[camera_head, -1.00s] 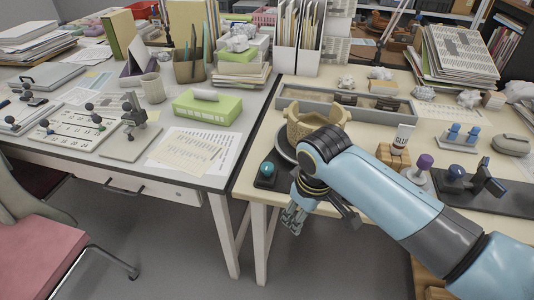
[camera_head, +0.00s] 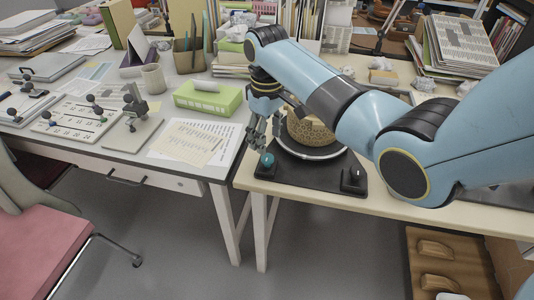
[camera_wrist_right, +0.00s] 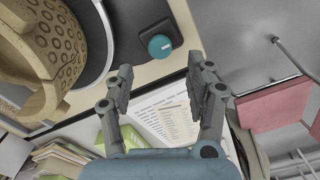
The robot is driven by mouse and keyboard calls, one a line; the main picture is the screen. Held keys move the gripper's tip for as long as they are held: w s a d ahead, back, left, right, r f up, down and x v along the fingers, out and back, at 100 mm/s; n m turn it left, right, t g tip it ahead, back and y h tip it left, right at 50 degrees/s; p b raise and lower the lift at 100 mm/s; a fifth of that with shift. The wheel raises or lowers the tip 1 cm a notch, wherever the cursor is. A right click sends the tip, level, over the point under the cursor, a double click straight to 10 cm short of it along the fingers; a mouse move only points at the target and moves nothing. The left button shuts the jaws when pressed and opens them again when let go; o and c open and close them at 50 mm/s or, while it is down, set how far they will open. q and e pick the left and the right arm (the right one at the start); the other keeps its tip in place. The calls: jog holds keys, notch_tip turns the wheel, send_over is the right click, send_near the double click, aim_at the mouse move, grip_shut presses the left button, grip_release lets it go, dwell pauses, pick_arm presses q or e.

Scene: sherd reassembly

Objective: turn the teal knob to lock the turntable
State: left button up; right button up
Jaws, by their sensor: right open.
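The teal knob (camera_head: 267,159) sits on a small dark base at the left front of the turntable. In the right wrist view the knob (camera_wrist_right: 159,46) has a pale mark on top and lies ahead of the fingertips, apart from them. The turntable (camera_head: 325,156) has a light rim, stands on a dark base, and is partly hidden by my right arm. A tan patterned broken pot (camera_head: 310,132) rests on it; it also shows in the right wrist view (camera_wrist_right: 75,60). My right gripper (camera_head: 264,138) is open and empty, above and behind the knob.
A dark post with a round top (camera_head: 353,176) stands on the right end of the turntable's base. A green box (camera_head: 208,98) and loose papers (camera_head: 195,142) lie on the left desk. My right arm covers much of the right table.

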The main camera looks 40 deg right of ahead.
aim_at(267, 157)
notch_tip(267, 157, down, 6)
jog(key=shift+f+b, duration=0.1)
jog(key=shift+b, duration=0.35)
grip_shut()
